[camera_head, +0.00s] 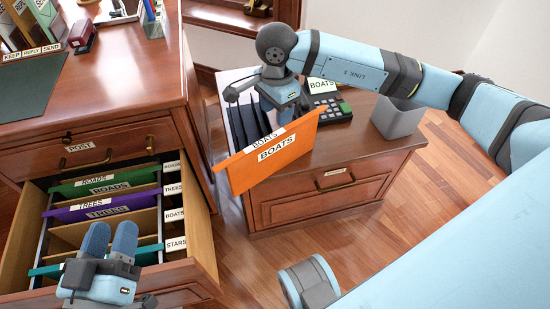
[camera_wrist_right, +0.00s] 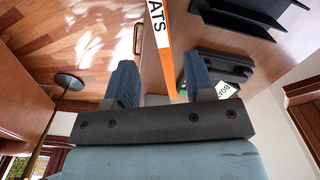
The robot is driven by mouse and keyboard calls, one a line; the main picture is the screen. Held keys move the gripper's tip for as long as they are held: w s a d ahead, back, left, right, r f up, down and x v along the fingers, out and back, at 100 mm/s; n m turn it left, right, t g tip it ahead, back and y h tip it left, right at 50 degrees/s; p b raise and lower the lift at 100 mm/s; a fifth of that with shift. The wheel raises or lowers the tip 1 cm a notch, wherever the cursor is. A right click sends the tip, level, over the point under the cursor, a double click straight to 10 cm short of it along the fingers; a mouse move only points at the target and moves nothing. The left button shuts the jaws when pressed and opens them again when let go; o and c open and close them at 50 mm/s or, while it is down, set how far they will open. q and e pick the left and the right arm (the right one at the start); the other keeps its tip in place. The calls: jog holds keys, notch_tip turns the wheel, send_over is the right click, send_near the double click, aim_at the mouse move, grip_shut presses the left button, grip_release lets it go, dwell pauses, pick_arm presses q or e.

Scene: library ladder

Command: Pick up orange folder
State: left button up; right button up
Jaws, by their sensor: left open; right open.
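The orange folder (camera_head: 262,158), labelled BOATS, stands upright and slanted at the left side of the low cabinet, in front of dark slots. My right gripper (camera_head: 288,108) is at its top edge. In the right wrist view, the orange folder (camera_wrist_right: 167,65) shows edge-on between the two spread blue fingers of the right gripper (camera_wrist_right: 159,80), nearer the right finger. The jaws are open; whether either finger touches it, I cannot tell. My left gripper (camera_head: 110,238) is open and empty over the front of the open drawer, away from the orange folder.
The open drawer (camera_head: 205,240) holds green, purple and teal folders between dividers. On the low cabinet (camera_head: 365,155) stand a dark calculator-like device (camera_head: 335,112) and a grey bin (camera_head: 397,117). The desk (camera_head: 115,85) is at the left. Wooden floor lies clear at the right.

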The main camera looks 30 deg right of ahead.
aim_at(275, 135)
notch_tip(275, 135, down, 6)
jog(key=shift+a+f+b, duration=0.1)
jog(key=shift+b, duration=0.65)
notch_tip(275, 135, down, 4)
jog(key=shift+a+f+b, duration=0.1)
jog(key=shift+b, duration=1.1)
jog(key=shift+f, duration=0.4)
pick_arm(q)
jog(key=shift+m+g, duration=0.6)
jog(key=shift+g, duration=0.3)
jog(key=f, duration=0.5)
jog(key=shift+w, duration=0.3)
pick_arm(e)
jog(key=shift+c, duration=0.2)
grip_shut()
